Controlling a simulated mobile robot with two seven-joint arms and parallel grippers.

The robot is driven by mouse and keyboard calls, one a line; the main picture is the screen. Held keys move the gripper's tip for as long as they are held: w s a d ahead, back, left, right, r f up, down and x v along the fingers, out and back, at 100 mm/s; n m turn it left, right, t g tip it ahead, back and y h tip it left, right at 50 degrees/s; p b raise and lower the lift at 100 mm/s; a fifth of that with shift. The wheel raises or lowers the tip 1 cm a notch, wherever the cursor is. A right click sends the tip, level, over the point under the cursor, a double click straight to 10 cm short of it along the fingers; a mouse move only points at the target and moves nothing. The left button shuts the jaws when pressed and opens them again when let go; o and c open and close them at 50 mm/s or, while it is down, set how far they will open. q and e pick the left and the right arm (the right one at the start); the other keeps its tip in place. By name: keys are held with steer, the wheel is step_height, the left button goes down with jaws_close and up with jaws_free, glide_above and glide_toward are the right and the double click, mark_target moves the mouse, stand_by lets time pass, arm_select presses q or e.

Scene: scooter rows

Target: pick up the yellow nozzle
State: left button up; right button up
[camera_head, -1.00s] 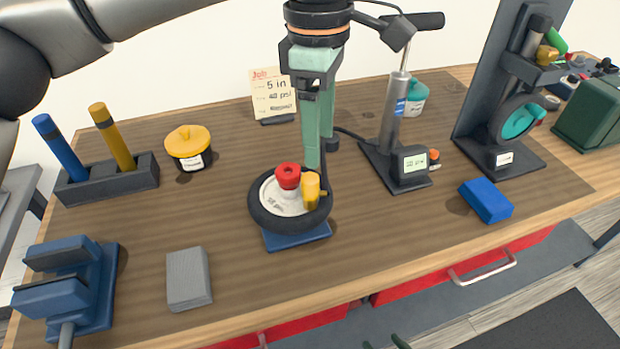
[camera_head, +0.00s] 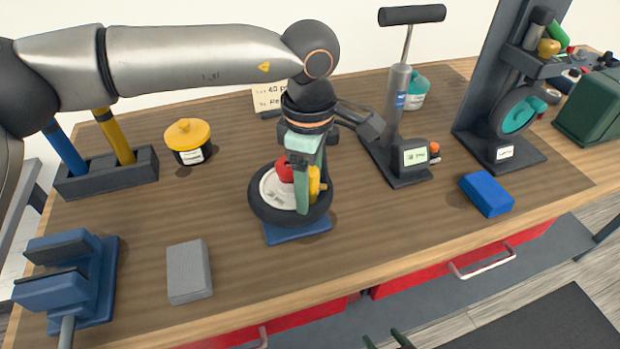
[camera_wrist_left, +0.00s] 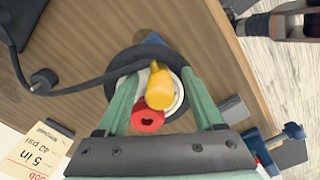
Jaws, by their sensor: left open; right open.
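The yellow nozzle (camera_head: 315,183) stands beside a red knob-like part (camera_head: 285,172) on the pale hub of a small black wheel (camera_head: 262,212). My left gripper (camera_head: 307,196) is low over the wheel, open, and its near finger partly covers the nozzle and the red part. In the left wrist view the nozzle (camera_wrist_left: 160,92) lies between the two spread green fingers (camera_wrist_left: 160,78), with space on both sides, and the red part (camera_wrist_left: 146,119) is also between them. Whether a finger touches anything is unclear. The green tips of my right gripper (camera_head: 385,341) show apart and empty at the bottom edge.
The wheel sits on a blue base (camera_head: 298,231). A hose in the left wrist view (camera_wrist_left: 85,82) runs to the wheel. A pump (camera_head: 396,105) with a gauge stands right, a yellow-lidded pot (camera_head: 188,140) left, a grey block (camera_head: 188,271) front left, a blue block (camera_head: 486,194) right.

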arm_select(q)
steer(key=shift+f, duration=0.15)
jaws_close()
stand_by(0.4)
